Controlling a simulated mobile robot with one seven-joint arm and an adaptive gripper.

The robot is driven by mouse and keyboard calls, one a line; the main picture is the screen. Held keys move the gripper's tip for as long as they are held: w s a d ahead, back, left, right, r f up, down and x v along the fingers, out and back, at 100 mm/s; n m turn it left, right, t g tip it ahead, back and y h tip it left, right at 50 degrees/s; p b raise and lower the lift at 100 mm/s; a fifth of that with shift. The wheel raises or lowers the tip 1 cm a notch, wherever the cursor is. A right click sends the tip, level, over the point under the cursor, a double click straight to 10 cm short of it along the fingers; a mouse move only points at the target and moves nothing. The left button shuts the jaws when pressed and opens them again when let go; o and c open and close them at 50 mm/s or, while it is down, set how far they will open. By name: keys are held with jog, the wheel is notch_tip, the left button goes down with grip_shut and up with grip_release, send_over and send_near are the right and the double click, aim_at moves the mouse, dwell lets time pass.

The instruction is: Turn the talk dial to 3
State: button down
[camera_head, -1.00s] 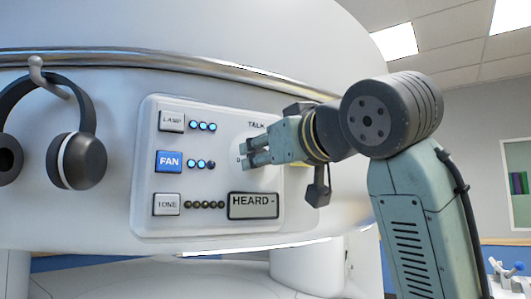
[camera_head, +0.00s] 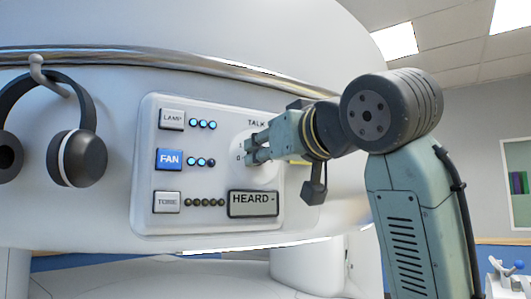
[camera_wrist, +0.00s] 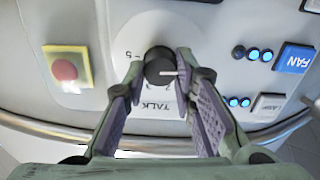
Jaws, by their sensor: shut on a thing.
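The talk dial is a black round knob (camera_wrist: 157,58) on a pale disc marked TALK, seen in the wrist view. My gripper (camera_wrist: 161,66) has one finger on each side of the knob and is shut on it. The knob's white pointer line points right toward the right finger; I cannot read which number it meets. A 2, a 3 and a 5 show around the knob, partly covered. In the head view my gripper (camera_head: 252,149) reaches the panel from the right and hides the knob. The TALK label and small 0 and 1 marks show beside the fingers.
The white panel (camera_head: 145,190) also carries LAMP, FAN (camera_head: 168,160) and TONE buttons with lights, and a HEARD display (camera_head: 253,204) below the dial. A red button on a yellow plate (camera_wrist: 66,68) sits beside the dial. Headphones (camera_head: 82,158) hang at left.

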jog(key=m+b, duration=0.2)
jog(key=m, duration=0.5)
jog(key=m+b, duration=0.2)
jog(key=m, duration=0.6)
jog(key=m+b, duration=0.2)
jog(key=m, duration=0.5)
jog(key=shift+w+d+f, duration=0.1)
jog(key=shift+d+f, duration=0.05)
jog(key=shift+f, duration=0.1)
jog(key=shift+m, duration=0.4)
jog(key=c, duration=1.3)
grip_release()
